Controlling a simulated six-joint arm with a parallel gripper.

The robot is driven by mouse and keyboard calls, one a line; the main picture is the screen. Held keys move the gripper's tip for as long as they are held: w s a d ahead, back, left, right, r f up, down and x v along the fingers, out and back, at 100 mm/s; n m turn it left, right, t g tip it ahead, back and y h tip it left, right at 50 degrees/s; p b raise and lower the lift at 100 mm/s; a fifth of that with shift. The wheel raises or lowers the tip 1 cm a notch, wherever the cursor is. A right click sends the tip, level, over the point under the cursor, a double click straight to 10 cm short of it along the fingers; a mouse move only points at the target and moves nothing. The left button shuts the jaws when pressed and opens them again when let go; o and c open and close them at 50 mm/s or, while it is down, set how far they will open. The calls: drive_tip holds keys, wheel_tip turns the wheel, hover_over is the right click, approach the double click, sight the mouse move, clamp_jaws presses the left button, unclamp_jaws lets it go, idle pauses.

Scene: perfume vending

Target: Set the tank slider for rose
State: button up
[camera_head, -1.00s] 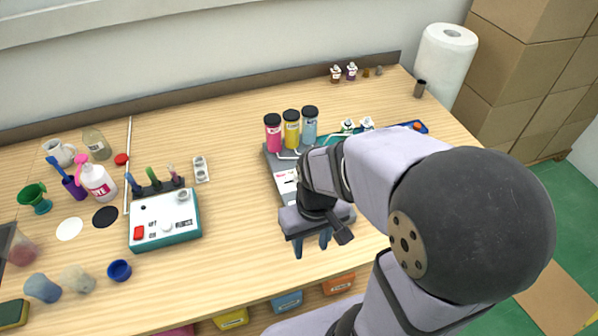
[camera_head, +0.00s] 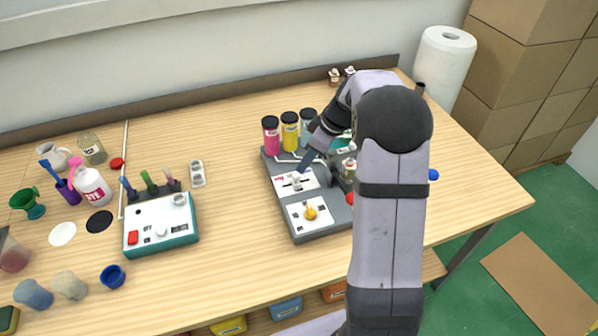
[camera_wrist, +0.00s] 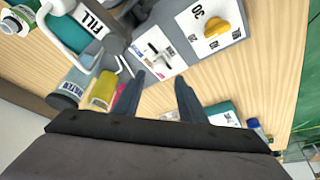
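The tank slider (camera_head: 296,181) sits on a white panel of the grey perfume machine (camera_head: 318,233), in front of the tanks. Its slot and pale handle (camera_wrist: 156,54) also show in the wrist view. Pink (camera_head: 271,135), yellow (camera_head: 290,131) and blue (camera_head: 308,125) tanks stand in a row behind it; I cannot read which is rose. In the wrist view my gripper (camera_wrist: 160,80) is open, its two fingers apart with nothing between them. The fingertips appear near the slider panel's edge, not around the handle. In the head view the arm hides part of the machine.
A yellow knob (camera_head: 310,213) sits on a second white panel in front of the slider. A FILL label (camera_wrist: 91,22) shows on the machine beside it. A teal-and-white device (camera_head: 160,226) stands to the left.

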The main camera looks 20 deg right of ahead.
sight(297, 174)
drive_tip(key=shift+p+x, duration=1.35)
drive_tip(key=shift+x, duration=2.3)
clamp_jaws()
